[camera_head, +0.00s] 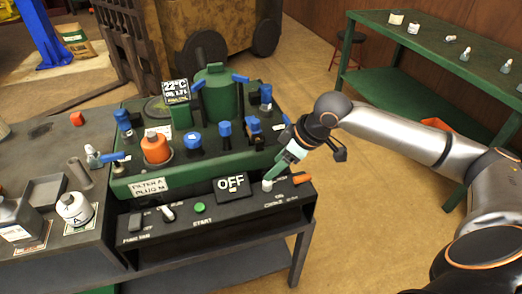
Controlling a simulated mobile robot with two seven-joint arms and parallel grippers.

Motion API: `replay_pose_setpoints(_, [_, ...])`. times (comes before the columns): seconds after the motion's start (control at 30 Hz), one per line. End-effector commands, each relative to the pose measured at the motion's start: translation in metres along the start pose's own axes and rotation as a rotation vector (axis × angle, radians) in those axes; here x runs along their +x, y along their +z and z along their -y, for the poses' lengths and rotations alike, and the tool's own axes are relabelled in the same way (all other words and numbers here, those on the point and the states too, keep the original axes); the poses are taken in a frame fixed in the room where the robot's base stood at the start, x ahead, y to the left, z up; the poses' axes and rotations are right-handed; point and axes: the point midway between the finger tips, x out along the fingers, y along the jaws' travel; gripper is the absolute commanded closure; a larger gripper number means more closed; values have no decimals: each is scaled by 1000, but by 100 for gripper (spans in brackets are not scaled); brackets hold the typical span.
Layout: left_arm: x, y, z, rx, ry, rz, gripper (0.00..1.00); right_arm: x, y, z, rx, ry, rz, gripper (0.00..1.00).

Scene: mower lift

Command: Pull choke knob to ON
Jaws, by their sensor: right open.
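A small pale knob (267,185) stands on the right part of the dark control panel (180,222); I take it to be the choke knob, though the lettering beside it is too small to read. My right gripper (275,174) comes in from the right and points down at this knob, with its pale green fingers just above or beside it. The gripper is open; I cannot tell whether a finger touches the knob. A sign left of the knob reads OFF (231,184). My left gripper is out of view.
Blue-handled valves, an orange cap (156,147) and a green tank (215,95) stand behind the panel. A green button (199,208) and switches lie left. A green table (440,50) stands back right.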

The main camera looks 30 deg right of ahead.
Motion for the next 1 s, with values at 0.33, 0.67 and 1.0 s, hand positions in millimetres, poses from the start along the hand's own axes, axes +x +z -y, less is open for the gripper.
replay_pose_setpoints(0.33, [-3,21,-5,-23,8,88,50,-9,17,-14,52,-9,106,35])
replay_pose_setpoints(0.67, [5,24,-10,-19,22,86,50,58,23,-13,49,-7,103,35])
replay_pose_setpoints(1.0, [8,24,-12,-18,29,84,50,93,26,-14,49,-5,102,35])
